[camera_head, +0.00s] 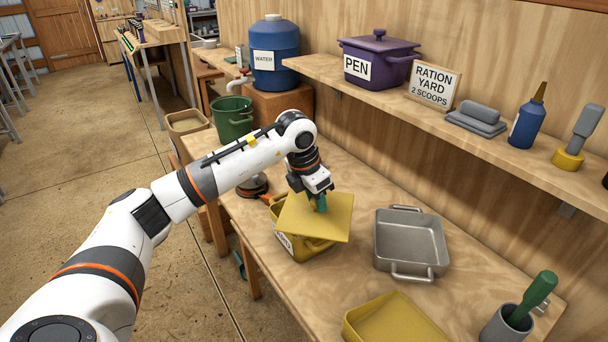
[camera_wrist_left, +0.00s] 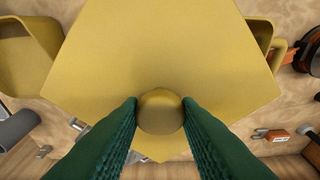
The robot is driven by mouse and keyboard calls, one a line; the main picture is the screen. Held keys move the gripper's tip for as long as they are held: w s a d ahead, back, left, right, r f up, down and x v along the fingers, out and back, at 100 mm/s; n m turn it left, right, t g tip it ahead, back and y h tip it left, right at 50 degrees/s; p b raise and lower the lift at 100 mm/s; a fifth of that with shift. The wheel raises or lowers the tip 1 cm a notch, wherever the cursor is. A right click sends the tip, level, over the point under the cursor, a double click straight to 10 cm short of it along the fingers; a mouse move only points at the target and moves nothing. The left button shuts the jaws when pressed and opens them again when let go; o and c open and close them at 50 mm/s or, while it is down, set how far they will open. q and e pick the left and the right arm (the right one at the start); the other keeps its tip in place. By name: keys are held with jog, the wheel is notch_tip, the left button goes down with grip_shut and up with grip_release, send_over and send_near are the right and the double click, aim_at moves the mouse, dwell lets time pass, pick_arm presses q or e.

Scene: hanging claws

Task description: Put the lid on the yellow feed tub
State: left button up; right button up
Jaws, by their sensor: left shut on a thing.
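My left gripper (camera_head: 320,203) is shut on the knob of a flat yellow lid (camera_head: 299,217). In the left wrist view the round knob (camera_wrist_left: 160,112) sits between the green fingers, and the lid (camera_wrist_left: 165,50) fills the middle. The yellow feed tub (camera_head: 313,252) stands on the workbench directly under the lid, which hides most of its opening. The lid is turned at an angle to the tub, with a corner jutting past it to the right. I cannot tell whether lid and tub touch. My right gripper is not in view.
A grey metal pan (camera_head: 411,242) stands right of the tub. Another yellow container (camera_head: 393,325) and a grey cup (camera_head: 503,325) with a green-handled tool are at the front. A shelf (camera_head: 450,125) with a purple pot (camera_head: 379,60) runs along the wall. A green bucket (camera_head: 233,118) stands at the back left.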

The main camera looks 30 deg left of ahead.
aim_at(304, 195)
pick_arm(q)
jog(key=w+a+n, duration=0.1)
jog(key=n, duration=0.2)
jog(key=w+a+r+n+y, duration=0.1)
jog(key=a+n, duration=0.1)
jog(key=w+a+r+n+y, duration=0.1)
jog(key=a+n, duration=0.1)
jog(key=n, duration=0.1)
jog(key=shift+w+n, duration=0.25)
jog(key=shift+n, duration=0.05)
jog(key=shift+w+a+n+y, duration=0.1)
jog(key=shift+a+n+y, duration=0.2)
jog(key=shift+n, duration=0.1)
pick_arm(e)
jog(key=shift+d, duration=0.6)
